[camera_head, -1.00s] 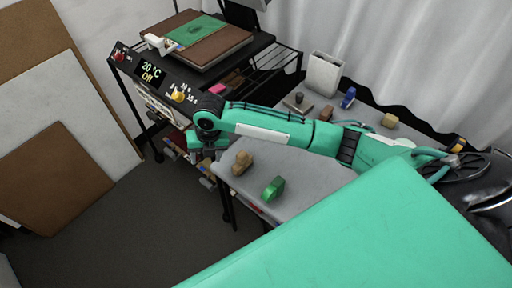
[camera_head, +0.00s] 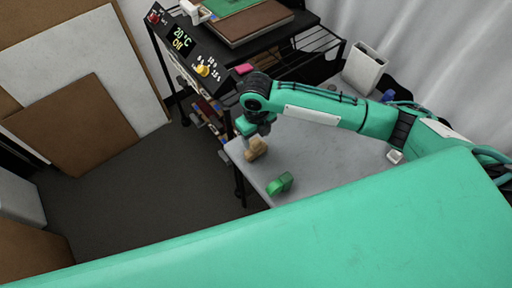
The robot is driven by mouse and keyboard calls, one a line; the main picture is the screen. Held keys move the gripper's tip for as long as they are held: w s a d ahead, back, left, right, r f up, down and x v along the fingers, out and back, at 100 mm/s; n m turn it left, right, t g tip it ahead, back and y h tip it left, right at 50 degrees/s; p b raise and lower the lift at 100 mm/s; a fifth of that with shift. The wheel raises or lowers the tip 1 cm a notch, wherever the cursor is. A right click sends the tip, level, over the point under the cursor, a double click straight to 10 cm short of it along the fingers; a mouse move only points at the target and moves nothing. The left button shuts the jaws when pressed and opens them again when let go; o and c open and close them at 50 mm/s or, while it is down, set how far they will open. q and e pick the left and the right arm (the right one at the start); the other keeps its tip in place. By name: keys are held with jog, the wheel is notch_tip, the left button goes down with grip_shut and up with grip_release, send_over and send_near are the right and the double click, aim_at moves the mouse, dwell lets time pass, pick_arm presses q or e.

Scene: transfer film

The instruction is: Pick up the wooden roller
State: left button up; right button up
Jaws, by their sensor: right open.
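The wooden roller (camera_head: 257,149), a small tan block-like piece, sits near the left edge of the grey table (camera_head: 330,155). My right arm reaches in from the right, and my right gripper (camera_head: 262,134) points down at the roller from just above and behind it. The gripper is open. Its fingers are small and partly hidden by the wrist, and I cannot tell whether they touch the roller. My left gripper is not in view.
A green roller-like piece (camera_head: 280,184) lies on the table just in front of the wooden roller. A black machine with a control panel (camera_head: 190,48) stands behind left. A white container (camera_head: 364,69) and small white block (camera_head: 394,156) are to the right.

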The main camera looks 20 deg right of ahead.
aim_at(256, 141)
jog(key=f, duration=0.1)
jog(key=f+p, duration=0.1)
jog(key=f, duration=0.2)
jog(key=shift+w+f, duration=0.25)
jog(key=shift+f, duration=0.35)
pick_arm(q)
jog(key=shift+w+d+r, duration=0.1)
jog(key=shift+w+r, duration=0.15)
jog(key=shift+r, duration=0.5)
pick_arm(e)
jog(key=shift+c, duration=0.2)
jog(key=c, duration=1.2)
jog(key=shift+o, duration=0.2)
